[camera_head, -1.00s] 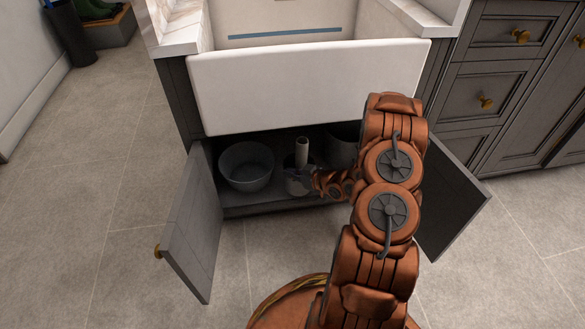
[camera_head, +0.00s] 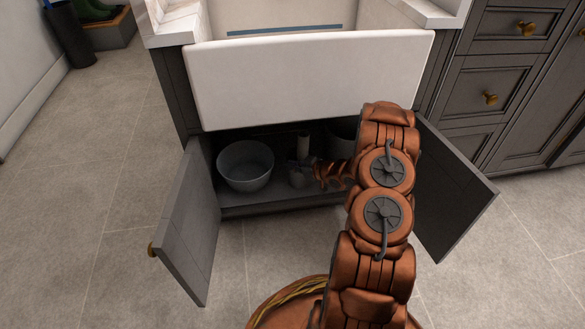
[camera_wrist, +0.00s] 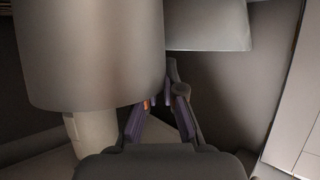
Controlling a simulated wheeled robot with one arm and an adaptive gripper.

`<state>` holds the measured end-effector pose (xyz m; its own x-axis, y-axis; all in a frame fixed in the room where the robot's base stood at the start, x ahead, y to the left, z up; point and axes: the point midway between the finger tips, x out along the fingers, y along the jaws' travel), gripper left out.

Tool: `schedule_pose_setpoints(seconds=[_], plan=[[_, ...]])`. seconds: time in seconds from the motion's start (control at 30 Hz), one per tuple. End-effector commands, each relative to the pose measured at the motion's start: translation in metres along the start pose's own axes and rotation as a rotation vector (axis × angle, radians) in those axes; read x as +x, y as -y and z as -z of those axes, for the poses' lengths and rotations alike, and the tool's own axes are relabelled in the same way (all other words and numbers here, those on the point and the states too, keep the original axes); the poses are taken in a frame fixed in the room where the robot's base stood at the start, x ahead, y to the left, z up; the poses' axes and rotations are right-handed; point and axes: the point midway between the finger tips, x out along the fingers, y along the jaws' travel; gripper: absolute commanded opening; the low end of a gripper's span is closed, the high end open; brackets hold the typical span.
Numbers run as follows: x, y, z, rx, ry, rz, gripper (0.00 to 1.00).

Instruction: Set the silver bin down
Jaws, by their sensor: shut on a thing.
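The silver bin (camera_head: 297,179) is inside the open cabinet under the sink. It is a small grey cylinder, partly hidden by my gripper. My gripper (camera_head: 303,163) reaches in from the right and is shut at the bin's rim. In the wrist view, which looks upside down, the bin (camera_wrist: 95,50) fills the upper left. My fingertips (camera_wrist: 160,100) meet the edge of its rim there. The bin looks about upright. I cannot tell whether its base touches the cabinet floor.
A wide grey basin (camera_head: 245,166) stands left of the bin; it also shows in the wrist view (camera_wrist: 210,25). A pale upright cylinder (camera_head: 303,143) is behind the bin. Another grey vessel (camera_head: 343,128) is partly behind my arm. Open doors (camera_head: 187,222) flank the opening.

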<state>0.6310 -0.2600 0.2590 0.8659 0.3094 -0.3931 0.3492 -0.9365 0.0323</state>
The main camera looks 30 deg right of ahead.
Motion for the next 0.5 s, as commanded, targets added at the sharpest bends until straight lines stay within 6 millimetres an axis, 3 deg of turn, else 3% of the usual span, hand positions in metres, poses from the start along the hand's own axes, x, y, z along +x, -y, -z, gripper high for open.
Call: schedule_pose_setpoints(seconds=[0.23,0.3,0.5], plan=[[-0.0002,-0.0004,0.0005,-0.001,0.000,-0.001,0.00],[-0.0002,-0.0003,0.0003,-0.001,0.000,-0.001,0.14],[-0.0001,-0.0003,0.0002,-0.001,0.000,0.000,0.33]])
